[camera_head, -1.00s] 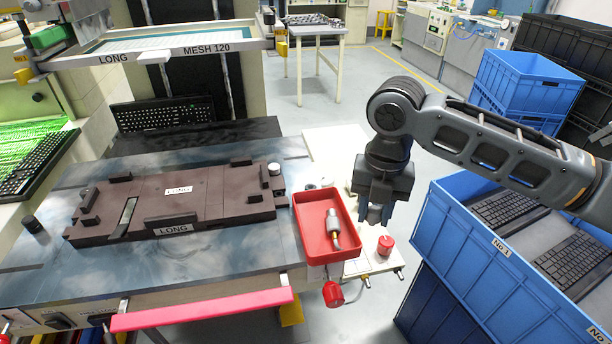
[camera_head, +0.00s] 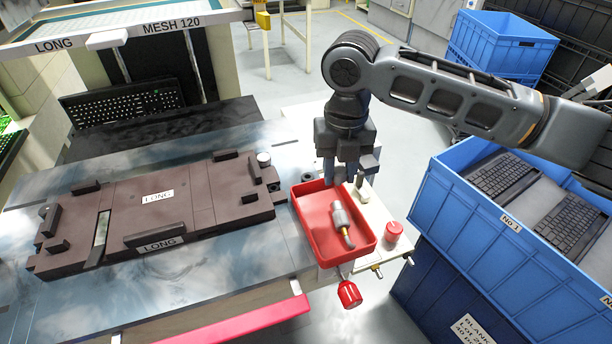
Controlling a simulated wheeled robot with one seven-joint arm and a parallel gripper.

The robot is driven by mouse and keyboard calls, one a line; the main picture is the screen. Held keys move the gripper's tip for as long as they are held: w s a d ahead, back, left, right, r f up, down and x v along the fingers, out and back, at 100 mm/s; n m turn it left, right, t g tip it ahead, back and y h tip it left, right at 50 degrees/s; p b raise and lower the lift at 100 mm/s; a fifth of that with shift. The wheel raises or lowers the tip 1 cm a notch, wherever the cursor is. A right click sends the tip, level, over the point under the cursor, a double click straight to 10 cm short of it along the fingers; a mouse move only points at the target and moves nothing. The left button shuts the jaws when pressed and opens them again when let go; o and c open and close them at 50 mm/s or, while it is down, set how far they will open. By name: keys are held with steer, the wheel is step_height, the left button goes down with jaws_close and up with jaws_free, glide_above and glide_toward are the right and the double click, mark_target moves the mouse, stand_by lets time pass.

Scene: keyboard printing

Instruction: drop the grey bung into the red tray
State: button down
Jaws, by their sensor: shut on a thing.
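The red tray (camera_head: 303,232) sits at the right edge of the work table. A grey tool with a dark tip (camera_head: 341,222) lies inside it. My gripper (camera_head: 339,172) points down above the tray's far rim. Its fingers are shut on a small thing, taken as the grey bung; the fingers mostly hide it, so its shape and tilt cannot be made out. In the picture the fingertips overlap the far rim; their height above it is hard to tell.
A brown fixture (camera_head: 190,205) marked LONG lies left of the tray. A red-capped pot (camera_head: 394,231) stands on the pale side shelf right of the tray. A blue crate (camera_head: 440,190) with keyboards is further right. A red handle (camera_head: 349,293) hangs below the tray.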

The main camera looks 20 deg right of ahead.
mark_target(338, 184)
steer(key=shift+f+b, duration=1)
steer(key=shift+f, duration=0.85)
steer(key=c, duration=0.7)
jaws_free()
steer(key=shift+r, duration=0.1)
steer(key=shift+r+b, duration=0.45)
steer(key=shift+r, duration=3.4)
